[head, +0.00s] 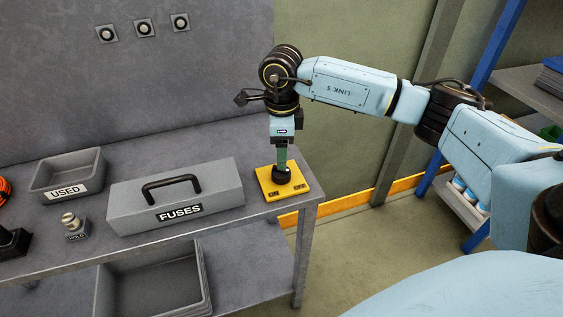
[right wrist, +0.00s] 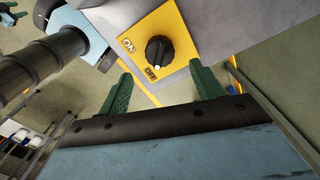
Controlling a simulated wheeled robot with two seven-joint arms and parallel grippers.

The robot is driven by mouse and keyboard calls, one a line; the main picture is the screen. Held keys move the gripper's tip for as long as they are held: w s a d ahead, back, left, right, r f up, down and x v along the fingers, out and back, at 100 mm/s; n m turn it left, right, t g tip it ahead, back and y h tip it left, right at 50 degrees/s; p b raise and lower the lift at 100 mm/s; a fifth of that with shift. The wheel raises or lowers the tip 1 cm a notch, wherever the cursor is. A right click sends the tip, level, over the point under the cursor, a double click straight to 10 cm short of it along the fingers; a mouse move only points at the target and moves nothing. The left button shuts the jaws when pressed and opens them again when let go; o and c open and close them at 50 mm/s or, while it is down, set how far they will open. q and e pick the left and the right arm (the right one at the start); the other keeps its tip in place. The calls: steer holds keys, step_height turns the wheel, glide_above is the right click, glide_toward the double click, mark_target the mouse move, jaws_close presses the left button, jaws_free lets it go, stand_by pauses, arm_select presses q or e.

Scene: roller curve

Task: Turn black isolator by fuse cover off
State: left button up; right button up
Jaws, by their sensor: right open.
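The isolator is a black round knob (head: 281,176) on a yellow plate (head: 297,193) at the right end of the grey bench, beside the fuse cover (head: 210,203), a grey box marked FUSES with a black handle. My right gripper (head: 282,163) points down just above the knob.
A grey USED tray (head: 94,173) and a small labelled stand (head: 77,235) with a pale cylinder are at the left. A lower bin (head: 150,285) sits under the bench top. A blue-framed shelf (head: 490,45) stands at the right.

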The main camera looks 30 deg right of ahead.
step_height(320, 180, up, 6)
steer(key=shift+r, duration=0.25)
steer(key=shift+a, duration=0.1)
stand_by(0.4)
